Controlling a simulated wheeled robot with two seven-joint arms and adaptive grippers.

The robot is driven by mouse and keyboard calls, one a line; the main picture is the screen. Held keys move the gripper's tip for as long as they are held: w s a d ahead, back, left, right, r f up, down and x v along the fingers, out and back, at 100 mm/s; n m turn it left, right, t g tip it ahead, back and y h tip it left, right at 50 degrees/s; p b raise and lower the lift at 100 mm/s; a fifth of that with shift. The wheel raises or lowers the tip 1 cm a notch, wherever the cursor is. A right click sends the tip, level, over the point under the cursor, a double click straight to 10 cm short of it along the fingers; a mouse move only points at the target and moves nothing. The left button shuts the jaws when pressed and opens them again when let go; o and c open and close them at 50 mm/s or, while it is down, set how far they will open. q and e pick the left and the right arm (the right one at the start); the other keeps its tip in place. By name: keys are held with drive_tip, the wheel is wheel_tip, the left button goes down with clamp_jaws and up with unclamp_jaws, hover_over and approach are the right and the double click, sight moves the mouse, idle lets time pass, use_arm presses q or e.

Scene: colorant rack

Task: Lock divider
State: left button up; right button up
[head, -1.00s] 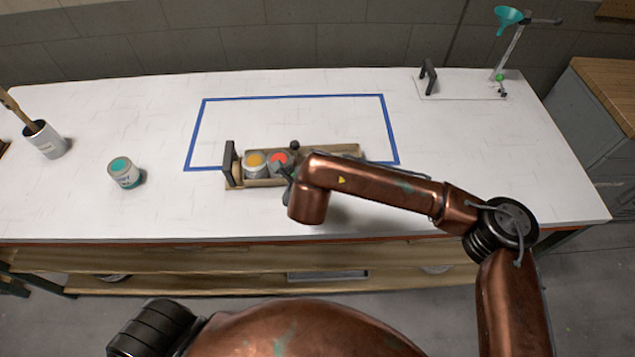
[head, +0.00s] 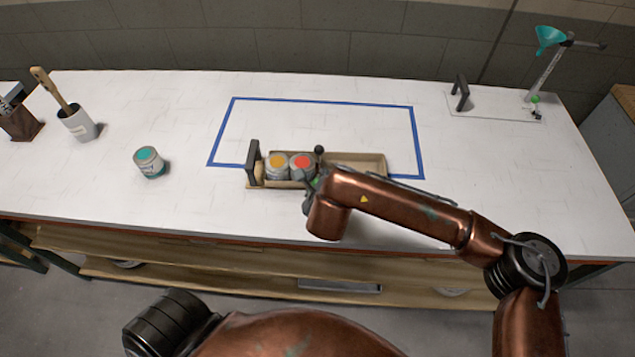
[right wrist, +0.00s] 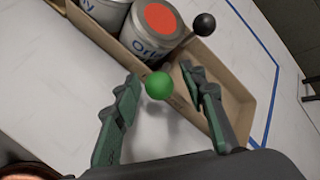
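The tan colorant rack (head: 350,163) stands on the white table, with a dark upright handle (head: 254,160) at its left end. A can with a yellow top (head: 277,165) and one with a red top (head: 302,165) sit in its left part. The divider's black knob (head: 319,150) is on a rod beside the red-topped can; it also shows in the right wrist view (right wrist: 204,24). A green ball knob (right wrist: 158,86) sits at the near side. My right gripper (right wrist: 160,75) is open, its fingers on either side of the green knob; contact is unclear. My left gripper is out of view.
A blue tape rectangle (head: 320,102) lies around and behind the rack. A stand with a teal funnel (head: 548,40) is at back right. The rack's right part is empty.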

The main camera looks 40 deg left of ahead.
drive_tip(key=v, duration=1.2)
drive_tip(key=shift+s, duration=0.1)
idle(0.4)
